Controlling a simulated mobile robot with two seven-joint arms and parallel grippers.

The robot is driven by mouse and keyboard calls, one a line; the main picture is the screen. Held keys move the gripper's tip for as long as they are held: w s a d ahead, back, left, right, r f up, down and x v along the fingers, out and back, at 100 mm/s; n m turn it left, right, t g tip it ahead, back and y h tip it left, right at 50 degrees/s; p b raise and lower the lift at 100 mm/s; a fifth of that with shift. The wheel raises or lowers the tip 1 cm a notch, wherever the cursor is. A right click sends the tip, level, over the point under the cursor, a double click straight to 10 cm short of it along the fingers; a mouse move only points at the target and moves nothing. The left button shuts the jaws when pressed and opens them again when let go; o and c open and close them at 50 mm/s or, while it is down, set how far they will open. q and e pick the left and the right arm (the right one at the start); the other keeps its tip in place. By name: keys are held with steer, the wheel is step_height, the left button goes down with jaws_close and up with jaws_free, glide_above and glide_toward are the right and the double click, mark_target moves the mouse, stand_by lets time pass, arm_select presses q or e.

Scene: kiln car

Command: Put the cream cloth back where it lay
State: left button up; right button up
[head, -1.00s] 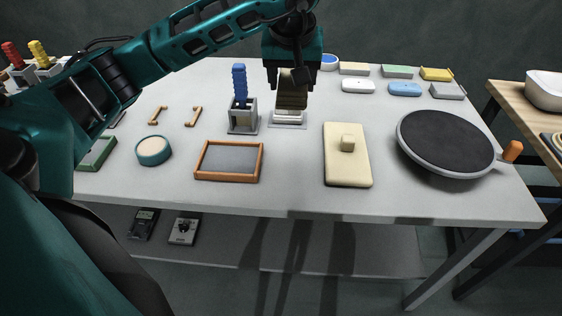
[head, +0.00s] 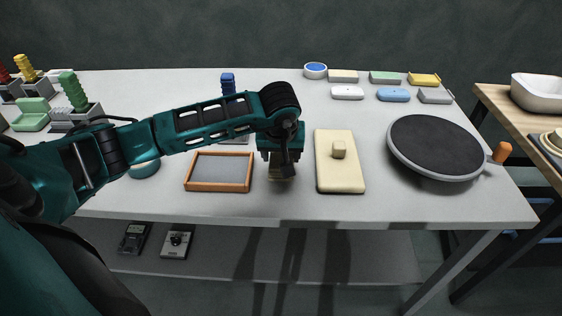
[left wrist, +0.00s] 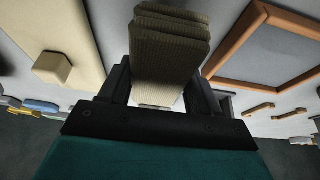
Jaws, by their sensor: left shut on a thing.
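The cream cloth (left wrist: 170,48) is a folded, ribbed strip held between the two fingers of my left gripper (left wrist: 163,95) in the left wrist view. In the head view my left gripper (head: 281,168) points down over the table, and a little of the cloth (head: 281,184) shows under it, mostly hidden. The cloth is between the wooden-framed grey panel (head: 219,172) and the cream block with a knob (head: 340,178). Whether it touches the table cannot be told. My right gripper is not in view.
A round dark disc (head: 435,145) with an orange handle lies at the right of the white table (head: 300,208). Several small blocks, including a yellow one (head: 424,79), stand at the back right. The blue-handled tool (head: 228,84) is partly behind my arm.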

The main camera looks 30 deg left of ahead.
arm_select(q)
steer(key=shift+f, duration=1.45)
steer(key=shift+f, duration=0.15)
steer(key=o, duration=0.9)
steer(key=shift+o, duration=0.2)
steer(key=shift+r, duration=0.25)
steer(key=v, duration=1.1)
steer(key=shift+s+d+r, duration=0.1)
steer(key=shift+r, duration=0.3)
